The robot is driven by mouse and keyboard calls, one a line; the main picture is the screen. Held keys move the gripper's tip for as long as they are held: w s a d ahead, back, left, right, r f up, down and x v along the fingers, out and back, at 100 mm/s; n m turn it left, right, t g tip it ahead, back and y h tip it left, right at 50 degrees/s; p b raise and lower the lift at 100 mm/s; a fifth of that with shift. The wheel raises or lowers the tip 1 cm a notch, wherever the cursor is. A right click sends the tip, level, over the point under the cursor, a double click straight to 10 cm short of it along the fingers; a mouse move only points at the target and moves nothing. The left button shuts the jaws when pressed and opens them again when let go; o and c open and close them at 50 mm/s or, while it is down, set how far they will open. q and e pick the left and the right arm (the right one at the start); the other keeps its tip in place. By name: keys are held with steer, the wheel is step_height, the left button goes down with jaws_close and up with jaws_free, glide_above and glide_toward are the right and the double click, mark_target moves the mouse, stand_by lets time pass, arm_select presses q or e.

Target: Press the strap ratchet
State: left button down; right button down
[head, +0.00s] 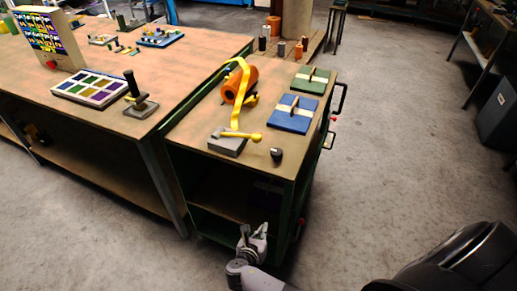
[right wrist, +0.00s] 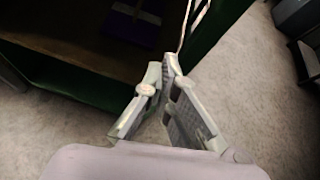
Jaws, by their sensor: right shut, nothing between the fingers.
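The strap ratchet (head: 228,143) sits near the front left corner of the cart top, a grey block with a yellow lever lying to the right. A yellow strap (head: 240,95) runs from it up over an orange roll (head: 238,85) behind it. My right gripper (head: 256,231) is shut and empty, low in front of the cart and below its top, apart from the ratchet. In the right wrist view its fingertips (right wrist: 164,66) meet, with the cart's dark lower shelf beyond. The ratchet is not in that view. My left gripper is not in view.
Blue (head: 291,115) and green (head: 310,80) plates lie on the right of the cart top (head: 200,128). A small dark knob-like object (head: 276,155) stands near the front edge. A workbench (head: 110,120) adjoins on the left. Open floor lies to the right.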

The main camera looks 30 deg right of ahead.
steer(key=w+a+r+n+t+h+p, duration=0.1)
steer(key=w+r+n+t+h, duration=0.1)
steer(key=r, duration=0.9)
steer(key=w+a+r+n+t+h, duration=0.1)
steer(key=w+r+n+h, duration=0.1)
steer(key=r, duration=0.9)
steer(key=w+h, duration=0.1)
steer(key=w, duration=0.1)
steer(key=shift+w+r+t+p, duration=0.3)
steer(key=shift+t+p, duration=0.1)
